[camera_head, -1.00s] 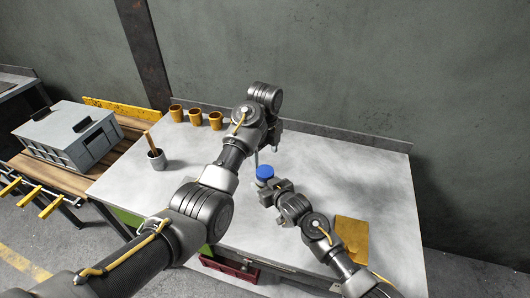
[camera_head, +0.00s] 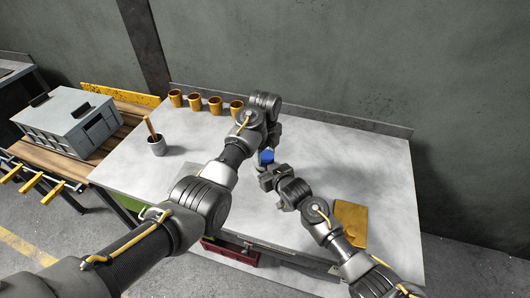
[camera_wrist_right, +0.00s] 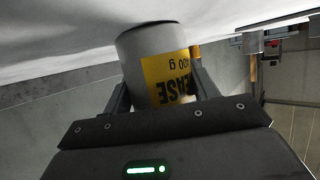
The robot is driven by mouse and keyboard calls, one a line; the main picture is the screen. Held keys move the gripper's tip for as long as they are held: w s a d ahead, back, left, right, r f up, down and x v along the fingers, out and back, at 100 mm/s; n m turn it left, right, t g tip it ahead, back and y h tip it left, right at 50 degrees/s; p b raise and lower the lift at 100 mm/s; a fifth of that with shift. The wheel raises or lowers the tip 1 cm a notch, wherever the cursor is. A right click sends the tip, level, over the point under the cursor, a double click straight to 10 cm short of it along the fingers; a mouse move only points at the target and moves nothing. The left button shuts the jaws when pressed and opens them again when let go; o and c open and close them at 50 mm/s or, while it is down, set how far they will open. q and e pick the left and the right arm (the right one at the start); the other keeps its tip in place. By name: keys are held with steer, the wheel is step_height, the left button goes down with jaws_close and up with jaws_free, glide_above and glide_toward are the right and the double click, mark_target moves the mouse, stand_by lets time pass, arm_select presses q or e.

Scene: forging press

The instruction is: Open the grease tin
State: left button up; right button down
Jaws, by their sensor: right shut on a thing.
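The grease tin shows in the right wrist view (camera_wrist_right: 150,62) as a pale cylinder with a yellow label, whose lettering reads upside down. My right gripper (camera_wrist_right: 163,85) has its fingers on both sides of the tin and is shut on it. My left gripper (camera_head: 268,144) is right at the lid from above. Its fingertips are partly hidden, so I cannot tell whether they grip the lid. The lid is hidden in the right wrist view.
Several yellow-brown cups (camera_head: 195,102) stand along the back of the grey table (camera_head: 360,165). A grey pot with a wooden handle (camera_head: 156,146) is at the left. A yellow-brown sheet (camera_head: 351,222) lies at the right. A grey crate (camera_head: 68,125) sits on a side bench.

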arm_select(q)
steer(key=c, duration=0.5)
arm_select(e)
steer(key=shift+f, duration=0.15)
arm_select(q)
steer(key=n, duration=0.3)
steer(key=shift+c, duration=0.2)
steer(key=o, duration=1.1)
